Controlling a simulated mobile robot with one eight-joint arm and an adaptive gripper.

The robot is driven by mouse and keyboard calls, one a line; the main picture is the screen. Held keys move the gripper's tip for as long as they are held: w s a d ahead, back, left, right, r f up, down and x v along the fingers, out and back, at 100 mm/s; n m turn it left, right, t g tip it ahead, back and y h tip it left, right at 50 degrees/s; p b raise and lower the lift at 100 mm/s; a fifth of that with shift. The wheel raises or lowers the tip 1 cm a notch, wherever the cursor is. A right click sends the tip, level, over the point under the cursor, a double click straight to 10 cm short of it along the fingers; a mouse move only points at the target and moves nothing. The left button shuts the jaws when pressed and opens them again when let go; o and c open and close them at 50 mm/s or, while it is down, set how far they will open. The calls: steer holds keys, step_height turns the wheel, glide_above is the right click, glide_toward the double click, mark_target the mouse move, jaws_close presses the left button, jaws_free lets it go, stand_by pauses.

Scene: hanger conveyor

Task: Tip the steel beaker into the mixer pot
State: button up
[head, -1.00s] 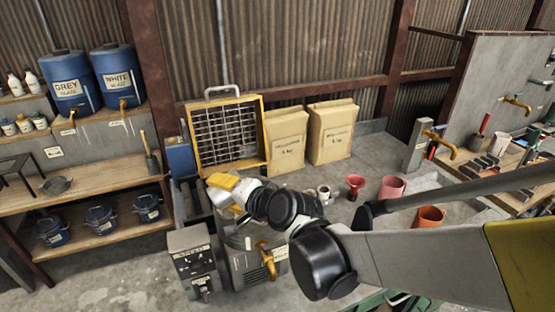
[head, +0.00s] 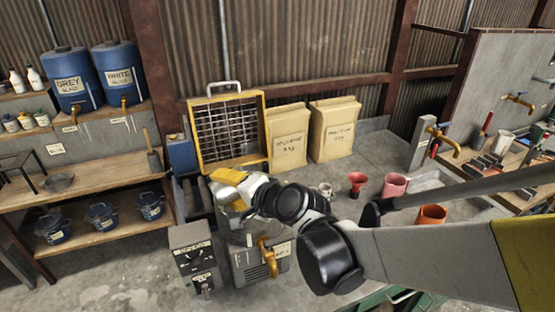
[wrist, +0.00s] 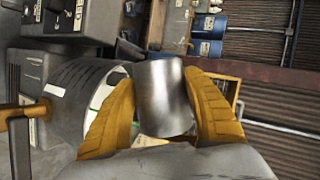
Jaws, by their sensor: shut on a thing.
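My gripper (wrist: 160,112), with ribbed yellow fingers, is shut on the steel beaker (wrist: 162,95), a smooth shiny grey cylinder. The beaker lies crosswise to the mixer pot's axis, as if tipped, and its contents are hidden. The mixer pot (wrist: 82,95) is a dark grey ribbed drum beside the beaker in the wrist view, with a pale inside partly covered by a finger and the beaker. The beaker is not clear there.
A grey speed-control box (head: 197,258) stands left of the pot. Behind are a yellow-framed grille (head: 228,130) and two paper sacks (head: 332,130). A small white mug (head: 326,190), a red funnel (head: 357,183) and pink and orange cups stand to the right.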

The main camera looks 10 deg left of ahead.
steer(key=shift+w+d+f+m+y+b, duration=0.1)
steer(key=shift+d+f+m+y+b, duration=0.15)
steer(key=shift+m+y+b, duration=0.4)
stand_by(0.9)
steer(key=shift+w+d+m+y+b, duration=0.2)
steer(key=shift+m+b, duration=0.25)
steer(key=shift+b, duration=0.35)
stand_by(0.4)
steer(key=shift+s+a+r+n+p, duration=0.2)
steer(key=shift+a+r+n+p, duration=0.15)
steer(key=shift+p, duration=0.35)
steer(key=shift+s+a+r+n+h+p, duration=0.1)
steer(key=shift+s+n+h+p, duration=0.05)
steer(key=shift+n+h+p, duration=0.3)
steer(key=shift+s+a+r+n+h+p, duration=0.1)
steer(key=shift+n+h+p, duration=0.2)
steer(key=shift+n+h, duration=0.15)
steer(key=shift+f+n+h, duration=0.15)
steer(key=shift+n+h, duration=0.1)
steer(key=shift+n, duration=0.1)
steer(key=shift+n+t+h+p, duration=0.45)
steer(key=shift+n+t+h, duration=0.35)
steer(key=shift+n+h, duration=0.4)
steer(key=shift+w+d+n, duration=0.1)
steer(key=shift+w+n, duration=0.05)
steer(key=shift+n, duration=0.15)
